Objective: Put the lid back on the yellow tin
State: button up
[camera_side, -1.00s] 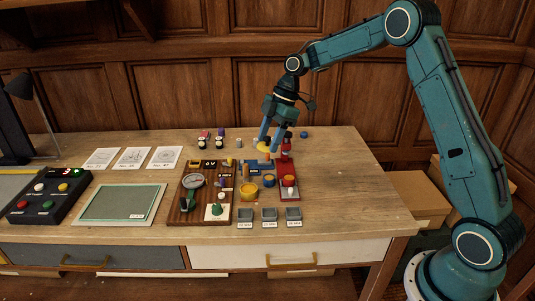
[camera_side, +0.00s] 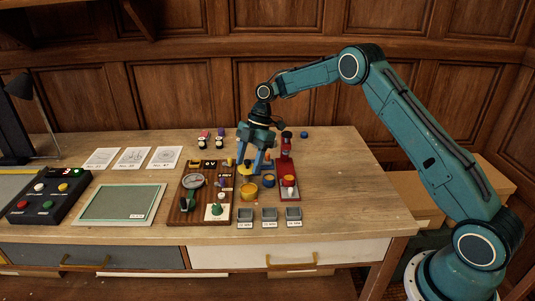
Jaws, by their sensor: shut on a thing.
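The yellow tin (camera_side: 249,191) stands open on the table, right of the wooden board. My gripper (camera_side: 250,168) points down and is shut on the yellow lid (camera_side: 245,169), a flat round disc. The lid is held above and slightly behind the tin, apart from it as far as I can tell. The fingers hide part of the lid and the things behind it.
A blue tin (camera_side: 268,181) stands close to the right of the yellow tin, then a red stand (camera_side: 287,168). The wooden board (camera_side: 188,209) with a gauge is at left. Small grey trays (camera_side: 268,214) lie in front. The table's right side is clear.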

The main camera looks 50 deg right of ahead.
jog(key=shift+f, duration=0.15)
jog(key=shift+f, duration=3.05)
jog(key=shift+f, duration=0.15)
dwell(0.5)
jog(key=o, duration=1.5)
jog(key=shift+r, duration=3.5)
